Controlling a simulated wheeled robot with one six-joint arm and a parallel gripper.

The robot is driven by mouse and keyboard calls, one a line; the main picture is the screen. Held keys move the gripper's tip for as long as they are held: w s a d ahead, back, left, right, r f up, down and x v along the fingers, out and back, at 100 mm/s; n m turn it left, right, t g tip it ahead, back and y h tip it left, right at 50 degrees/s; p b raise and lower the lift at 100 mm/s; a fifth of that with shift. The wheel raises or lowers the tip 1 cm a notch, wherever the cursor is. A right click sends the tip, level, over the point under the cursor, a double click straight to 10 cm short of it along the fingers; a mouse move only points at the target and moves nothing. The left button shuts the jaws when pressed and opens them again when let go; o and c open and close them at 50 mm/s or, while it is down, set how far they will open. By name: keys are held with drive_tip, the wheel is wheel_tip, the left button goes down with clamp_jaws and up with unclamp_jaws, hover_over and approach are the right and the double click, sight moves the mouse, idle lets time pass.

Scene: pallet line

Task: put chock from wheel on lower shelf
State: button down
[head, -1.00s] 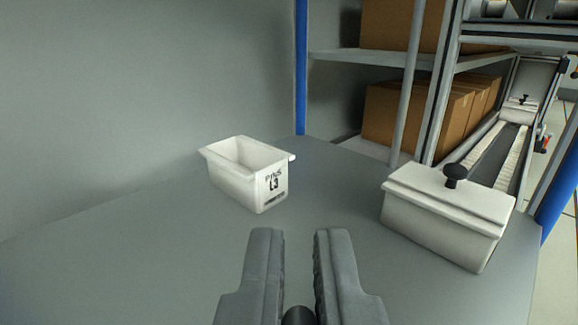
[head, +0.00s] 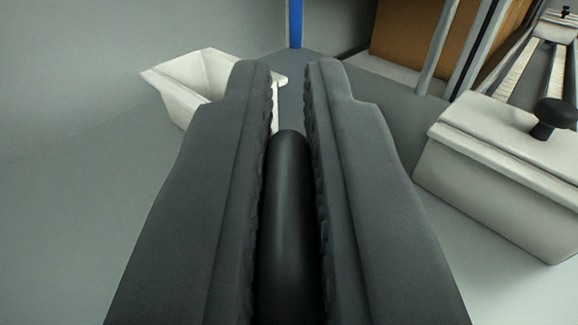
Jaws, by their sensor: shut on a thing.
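My gripper (head: 290,80) fills the middle of the head view, its two dark grey ridged fingers pointing away from me. It is shut on a black rounded bar (head: 290,210), which lies lengthwise between the fingers. Its far end is rounded, and its near end runs out of the picture at the bottom. I cannot tell whether this bar is part of the chock. No wheel shows. A flat grey surface (head: 80,230) lies beyond and beneath the gripper. I cannot tell whether it is the lower shelf.
A white open bin (head: 180,85) stands beyond the left finger, partly hidden by it. A white lidded box (head: 500,190) with a black knob (head: 552,118) stands at the right. A brown carton (head: 415,45) and a blue post (head: 295,22) are behind. The surface at left is clear.

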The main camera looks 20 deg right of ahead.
drive_tip(key=shift+f, duration=0.5)
drive_tip(key=c, duration=1.5)
unclamp_jaws()
drive_tip(key=shift+f, duration=0.1)
drive_tip(key=v, duration=1.2)
